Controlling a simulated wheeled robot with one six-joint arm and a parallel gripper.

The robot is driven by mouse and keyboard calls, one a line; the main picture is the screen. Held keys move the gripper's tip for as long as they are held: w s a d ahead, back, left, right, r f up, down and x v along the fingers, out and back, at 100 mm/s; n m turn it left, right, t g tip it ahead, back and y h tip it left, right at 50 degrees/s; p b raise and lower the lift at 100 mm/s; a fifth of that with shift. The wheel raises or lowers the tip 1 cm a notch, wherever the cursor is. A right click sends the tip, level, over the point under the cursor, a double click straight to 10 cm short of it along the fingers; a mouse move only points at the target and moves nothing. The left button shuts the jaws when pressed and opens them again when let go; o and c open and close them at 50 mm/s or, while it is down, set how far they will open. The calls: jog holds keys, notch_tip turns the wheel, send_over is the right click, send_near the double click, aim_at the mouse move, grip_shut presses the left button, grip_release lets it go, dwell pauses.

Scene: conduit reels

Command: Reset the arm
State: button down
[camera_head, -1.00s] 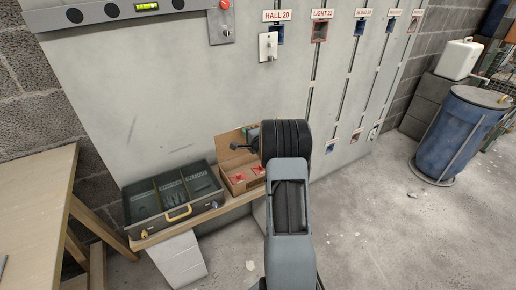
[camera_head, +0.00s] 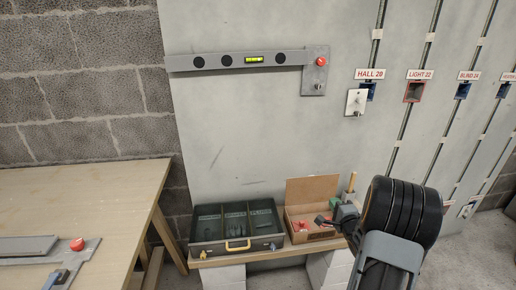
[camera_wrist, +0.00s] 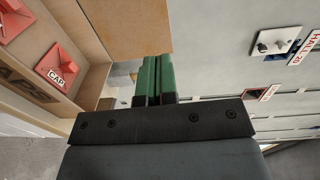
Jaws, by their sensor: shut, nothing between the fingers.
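My gripper (camera_wrist: 155,82) shows in the wrist view with its two green fingers side by side, shut and empty. In the head view my gripper (camera_head: 333,222) is at the lower right, partly hidden by my own dark arm. It is in front of the right side of an open cardboard box (camera_head: 312,190). In the wrist view the box (camera_wrist: 95,85) is to the left of the fingers, with red pieces inside, one labelled CAP (camera_wrist: 62,70). I cannot tell whether the fingers touch the box.
A toolbox (camera_head: 237,244) with open compartments stands left of the box on a low shelf. A wooden table (camera_head: 90,205) is at the left. The grey wall panel (camera_head: 250,130) carries a level (camera_head: 240,60) and labelled boxes such as HALL (camera_head: 370,74).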

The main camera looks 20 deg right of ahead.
jog(key=s+d+f+n+g+h, duration=0.2)
jog(key=s+d+f+n+g, duration=0.15)
jog(key=f+g, duration=0.4)
jog(key=s+a+r+n+g+p, duration=0.2)
jog(key=s+a+n+g+p, duration=0.1)
jog(key=s+a+n+g, duration=0.15)
jog(key=s+a+r+n+y+p, duration=0.1)
jog(key=s+a+r+n+p, duration=0.2)
jog(key=a+r, duration=0.6)
jog(key=s+a+r+n+g+y+p, duration=0.1)
jog(key=s+a+r+n+p, duration=0.3)
jog(key=a+r+p, duration=0.3)
jog(key=s+a+r+n+y+p, duration=0.2)
jog(key=s+a+r+n+p, duration=0.2)
jog(key=a+r, duration=0.7)
notch_tip(320, 180, up, 4)
jog(key=shift+r+n+g+p, duration=0.1)
jog(key=shift+n+g+p, duration=0.25)
jog(key=shift+p, duration=0.6)
jog(key=shift+d, duration=0.1)
